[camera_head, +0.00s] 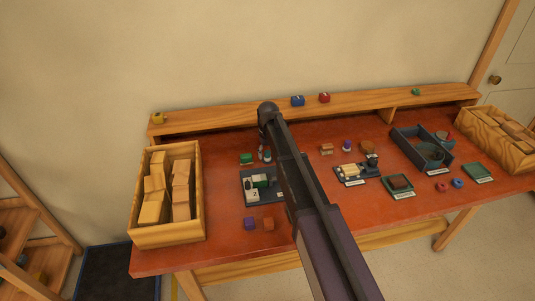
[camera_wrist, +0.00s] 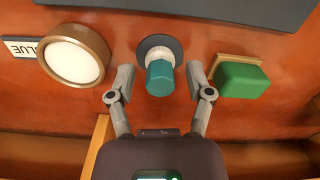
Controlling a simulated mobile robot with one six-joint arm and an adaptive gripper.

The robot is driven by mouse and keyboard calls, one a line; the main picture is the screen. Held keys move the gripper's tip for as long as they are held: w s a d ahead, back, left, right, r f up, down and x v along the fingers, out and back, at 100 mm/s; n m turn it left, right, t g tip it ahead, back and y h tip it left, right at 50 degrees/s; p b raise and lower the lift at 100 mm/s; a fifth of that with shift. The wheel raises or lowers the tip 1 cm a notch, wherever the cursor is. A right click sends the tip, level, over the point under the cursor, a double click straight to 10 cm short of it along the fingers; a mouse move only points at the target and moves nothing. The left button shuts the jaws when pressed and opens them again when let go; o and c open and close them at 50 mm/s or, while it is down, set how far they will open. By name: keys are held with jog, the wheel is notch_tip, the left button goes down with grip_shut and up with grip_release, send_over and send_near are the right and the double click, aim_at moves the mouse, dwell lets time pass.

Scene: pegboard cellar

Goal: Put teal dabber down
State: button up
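The teal dabber (camera_wrist: 160,78) stands on the red-brown table in the wrist view, its teal end towards the camera and a dark round base or disc (camera_wrist: 172,45) under its pale neck. My gripper (camera_wrist: 160,76) is open, with one finger on each side of the dabber. A gap shows between the dabber and each finger, so I see no contact. In the head view my arm hides most of the gripper, and I cannot make out the dabber clearly there.
A green block (camera_wrist: 242,80) lies close beside one finger; a round brown-rimmed, white-topped object (camera_wrist: 75,55) lies on the other side. A dark tray (camera_head: 250,197) is nearby. A wooden shelf (camera_head: 225,113) runs behind. A wooden box of blocks (camera_head: 200,220) stands left.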

aim_at(268, 152)
jog(key=shift+r, duration=0.2)
notch_tip(268, 152, up, 12)
jog(key=p, duration=1.2)
dwell(0.3)
dwell(0.6)
jog(key=s+d+m, duration=0.5)
jog(key=s+d, duration=1.7)
jog(key=s, duration=0.3)
jog(key=shift+s+d, duration=0.4)
